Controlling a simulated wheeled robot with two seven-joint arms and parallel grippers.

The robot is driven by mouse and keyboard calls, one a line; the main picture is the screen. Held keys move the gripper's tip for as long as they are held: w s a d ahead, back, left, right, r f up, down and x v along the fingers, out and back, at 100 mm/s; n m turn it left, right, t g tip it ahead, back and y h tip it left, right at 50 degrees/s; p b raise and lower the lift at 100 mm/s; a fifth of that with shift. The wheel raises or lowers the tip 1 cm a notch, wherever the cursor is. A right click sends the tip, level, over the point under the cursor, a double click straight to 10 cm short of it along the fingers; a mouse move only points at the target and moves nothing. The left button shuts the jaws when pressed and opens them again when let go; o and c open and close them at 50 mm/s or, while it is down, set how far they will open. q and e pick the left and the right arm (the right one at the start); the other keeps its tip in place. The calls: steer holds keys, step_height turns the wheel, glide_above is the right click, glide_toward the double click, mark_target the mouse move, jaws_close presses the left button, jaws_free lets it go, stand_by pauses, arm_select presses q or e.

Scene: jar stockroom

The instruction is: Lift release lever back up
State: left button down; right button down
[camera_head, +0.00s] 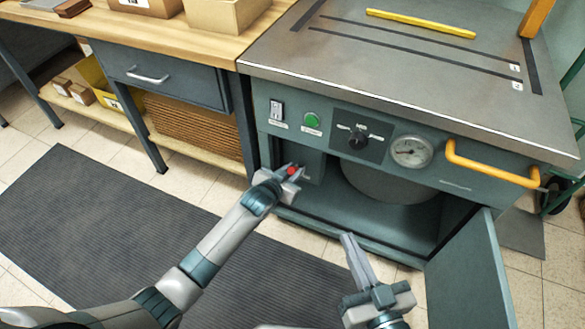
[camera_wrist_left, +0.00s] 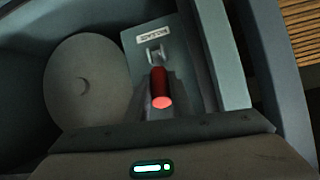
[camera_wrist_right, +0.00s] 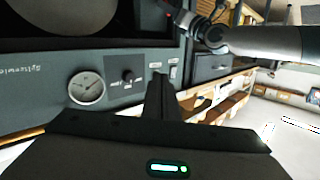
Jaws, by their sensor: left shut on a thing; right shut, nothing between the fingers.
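The release lever has a red grip (camera_head: 292,170) and sits inside the open left part of the teal machine's cabinet. In the left wrist view the red lever grip (camera_wrist_left: 161,88) stands out from a metal bracket on a labelled grey box. My left gripper (camera_head: 290,172) is shut on the red grip; its fingers partly hide the lever. My right gripper (camera_head: 348,240) is shut and empty, in front of the open cabinet. In the right wrist view its fingers (camera_wrist_right: 160,82) point towards the machine's front panel.
The panel carries a gauge (camera_head: 411,151), a green button (camera_head: 312,119), a black knob (camera_head: 358,138) and a yellow handle (camera_head: 492,166). An open cabinet door (camera_head: 470,275) stands at the right. A wooden workbench (camera_head: 160,38) is at the left. A dark mat (camera_head: 110,225) covers the floor.

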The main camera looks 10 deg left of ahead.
arm_select(q)
steer(key=shift+w+r+g+p, duration=0.2)
steer(key=shift+r+g+p, duration=0.1)
steer(key=shift+p, duration=0.65)
steer(key=shift+w+d+r+g+p, duration=0.15)
steer(key=shift+g+p, duration=0.15)
steer(key=shift+p, duration=0.8)
arm_select(e)
steer(key=s+d+f+g+h, duration=0.1)
steer(key=s+d+f+g, duration=0.1)
steer(key=s+f+g, duration=0.1)
steer(key=s+d+f+g+h, duration=0.1)
steer(key=s+d+f+g, duration=0.2)
steer(key=f+g, duration=0.2)
steer(key=shift+s+f+m+h, duration=0.3)
steer(key=shift+f+h, duration=0.1)
steer(key=shift+f, duration=1.1)
arm_select(q)
steer(key=shift+w, duration=0.1)
arm_select(e)
steer(key=shift+d, duration=0.15)
arm_select(q)
steer(key=c, duration=1.5)
jaws_free()
steer(key=shift+c, duration=0.2)
steer(key=shift+y, duration=0.3)
